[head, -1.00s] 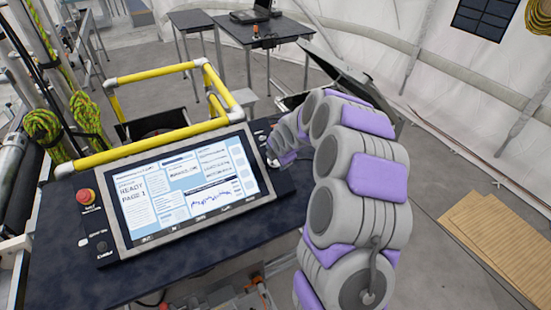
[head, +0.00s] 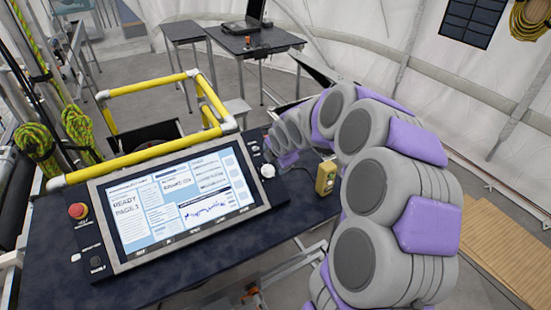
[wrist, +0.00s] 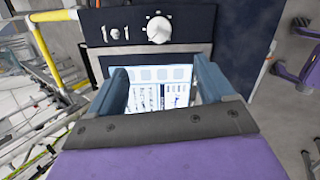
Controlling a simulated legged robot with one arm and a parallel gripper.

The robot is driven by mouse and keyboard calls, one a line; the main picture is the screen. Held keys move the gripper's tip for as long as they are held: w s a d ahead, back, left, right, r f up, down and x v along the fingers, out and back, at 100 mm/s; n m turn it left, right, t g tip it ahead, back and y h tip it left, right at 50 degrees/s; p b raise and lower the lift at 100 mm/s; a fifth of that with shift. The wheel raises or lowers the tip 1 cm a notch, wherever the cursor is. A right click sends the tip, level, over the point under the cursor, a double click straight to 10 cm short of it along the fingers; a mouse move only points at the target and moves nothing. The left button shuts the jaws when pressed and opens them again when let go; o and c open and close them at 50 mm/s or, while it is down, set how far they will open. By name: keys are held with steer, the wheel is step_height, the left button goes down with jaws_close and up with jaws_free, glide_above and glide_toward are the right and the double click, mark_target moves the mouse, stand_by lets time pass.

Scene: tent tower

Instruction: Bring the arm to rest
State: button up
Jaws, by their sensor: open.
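My arm (head: 385,200), grey with purple pads, bends out over the right side of the console. Its far end is beyond the console's right edge in the head view, where the fingers cannot be made out. In the wrist view my gripper (wrist: 164,75) is open, with two blue fingers apart and nothing between them. Behind the gap is the console's lit screen (wrist: 160,97), beyond the fingers. A white knob (wrist: 159,29) is on the panel above it; this knob also shows in the head view (head: 267,170), clear of the arm.
The dark console (head: 200,275) carries the screen and a red button (head: 77,211). A small yellow box (head: 326,178) stands at its right, close to my arm. A yellow rail frame (head: 150,155) rises behind. Tables (head: 245,45) stand farther back; a tan mat (head: 505,245) lies at right.

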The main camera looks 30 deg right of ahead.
stand_by(0.3)
steer(key=s+a+f+m+g+b, duration=0.1)
steer(key=s+a+m, duration=0.4)
steer(key=s, duration=0.8)
steer(key=s+a+f+m+g+b, duration=0.1)
steer(key=s+a+m+g+b, duration=0.3)
steer(key=s, duration=1)
steer(key=s+a+f+m+g+y+b, duration=0.1)
steer(key=s+a+m+g+b, duration=0.1)
steer(key=s+a+m, duration=0.6)
steer(key=s+m+g, duration=0.1)
steer(key=s+m, duration=0.1)
steer(key=s, duration=0.4)
steer(key=shift+a+f+m, duration=0.2)
steer(key=shift+f+m, duration=0.2)
steer(key=shift+w, duration=0.1)
